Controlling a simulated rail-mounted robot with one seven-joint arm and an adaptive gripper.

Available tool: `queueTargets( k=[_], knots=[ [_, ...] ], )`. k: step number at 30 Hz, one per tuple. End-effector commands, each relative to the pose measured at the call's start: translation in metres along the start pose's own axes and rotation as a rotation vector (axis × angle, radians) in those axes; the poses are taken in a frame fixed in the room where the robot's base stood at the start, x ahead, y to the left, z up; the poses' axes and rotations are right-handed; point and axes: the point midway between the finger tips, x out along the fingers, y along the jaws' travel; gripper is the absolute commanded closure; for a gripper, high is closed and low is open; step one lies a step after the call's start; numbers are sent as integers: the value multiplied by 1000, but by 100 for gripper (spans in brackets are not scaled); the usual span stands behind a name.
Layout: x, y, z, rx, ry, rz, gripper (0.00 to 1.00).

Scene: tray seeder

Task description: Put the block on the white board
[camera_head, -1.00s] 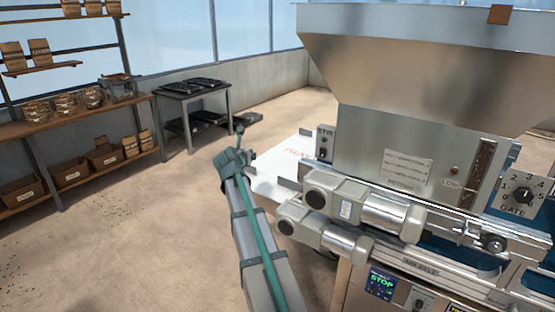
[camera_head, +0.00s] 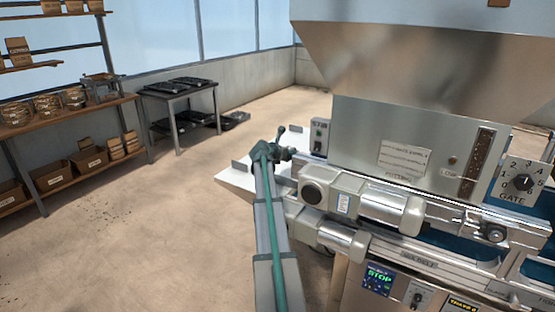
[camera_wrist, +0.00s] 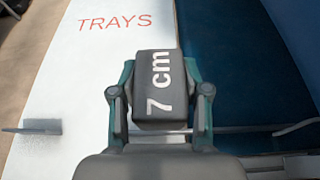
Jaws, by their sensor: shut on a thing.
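The block (camera_wrist: 160,92) is dark grey with "7 cm" in white on it, seen in the wrist view. My gripper (camera_wrist: 158,75) is shut on it, with one green finger at each side. The white board (camera_wrist: 85,75), marked "TRAYS" in red, lies below and left of the block. It also shows in the head view (camera_head: 236,178), at the left end of the machine, partly hidden by my arm. In the head view my gripper (camera_head: 283,145) is at the board's right part, near the machine; the block cannot be made out there.
A dark blue belt (camera_wrist: 225,75) runs right of the board in the wrist view. The seeder's hopper (camera_head: 420,70) and motor housings (camera_head: 330,195) stand close on the right. A small metal tab (camera_wrist: 35,127) rises at the board's left. Open floor lies left.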

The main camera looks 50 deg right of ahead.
Motion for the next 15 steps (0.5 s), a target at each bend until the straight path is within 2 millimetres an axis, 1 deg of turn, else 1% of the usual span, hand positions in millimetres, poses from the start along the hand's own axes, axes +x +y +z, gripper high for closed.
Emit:
queueTargets(
  k=[1,5,12,15],
  knots=[
    [8,6,1,-1,0,-1,96],
    [27,27,-3,-2,1,-1,96],
    [68,70,-11,-2,1,1,96],
    [82,80,-26,-4,1,-1,96]
  ],
)
